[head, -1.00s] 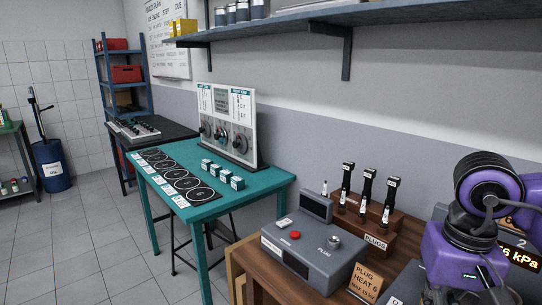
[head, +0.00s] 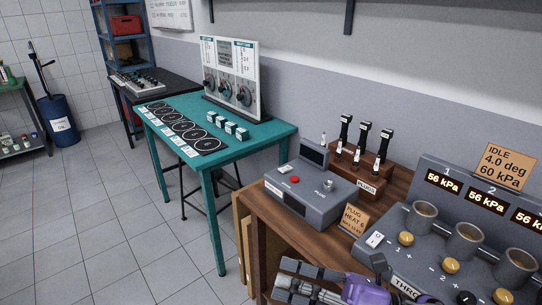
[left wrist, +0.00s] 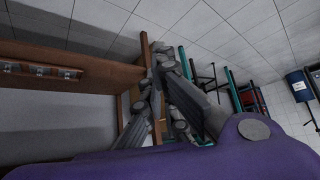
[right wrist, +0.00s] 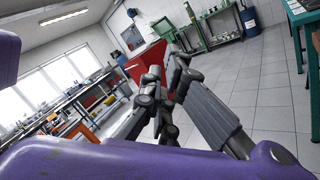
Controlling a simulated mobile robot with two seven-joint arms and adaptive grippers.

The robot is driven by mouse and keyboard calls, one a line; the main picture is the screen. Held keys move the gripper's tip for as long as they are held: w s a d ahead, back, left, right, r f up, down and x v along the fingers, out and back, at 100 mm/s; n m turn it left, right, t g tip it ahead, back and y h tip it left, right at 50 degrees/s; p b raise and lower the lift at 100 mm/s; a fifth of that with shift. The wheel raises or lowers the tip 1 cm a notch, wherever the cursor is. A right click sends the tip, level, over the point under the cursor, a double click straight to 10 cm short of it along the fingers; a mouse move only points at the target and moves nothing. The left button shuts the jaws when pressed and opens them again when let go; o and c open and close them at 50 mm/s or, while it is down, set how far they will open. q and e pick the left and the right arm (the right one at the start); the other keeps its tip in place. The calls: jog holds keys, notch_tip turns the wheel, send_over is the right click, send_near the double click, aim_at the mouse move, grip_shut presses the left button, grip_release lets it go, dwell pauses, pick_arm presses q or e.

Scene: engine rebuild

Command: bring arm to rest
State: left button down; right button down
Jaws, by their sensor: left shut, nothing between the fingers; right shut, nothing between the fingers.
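My right gripper (head: 292,280) shows at the bottom of the head view, in front of the wooden bench, with part of its purple arm at its right. In the right wrist view its fingers (right wrist: 168,78) are shut and empty, with open room beyond them. My left gripper is outside the head view. In the left wrist view its dark fingers (left wrist: 155,75) are shut and empty, with a brown wooden edge (left wrist: 110,58) behind them.
The wooden bench (head: 273,213) carries a grey plug tester (head: 312,190), a plug rack (head: 364,161) and a throttle console (head: 425,250) with gauges. A teal table (head: 262,135) stands further left.

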jog(key=d+f+m+t+h+p, duration=0.1)
jog(key=d+f+m+t+h, duration=0.55)
jog(key=m, duration=0.75)
jog(key=d+f+m+t+h+p, duration=0.1)
jog(key=d+f+m+t+h, duration=0.3)
jog(key=d+f+m+h, duration=0.7)
pick_arm(q)
jog(key=r, duration=0.1)
jog(key=w+r, duration=0.1)
jog(key=r+p, duration=0.1)
jog(key=shift+w+d+r, duration=0.1)
jog(key=shift+w+r, duration=0.3)
pick_arm(e)
jog(key=s+a+f+m+g, duration=0.1)
jog(key=s+f+m+g, duration=0.6)
jog(key=s+f+m, duration=0.9)
jog(key=s+m+h, duration=0.1)
jog(key=s, duration=0.2)
jog(key=shift+a+f, duration=0.15)
jog(key=shift+a, duration=0.05)
pick_arm(q)
jog(key=shift+w+d+r+t, duration=0.1)
jog(key=shift+w+d+t, duration=0.1)
jog(key=shift+w+t, duration=0.1)
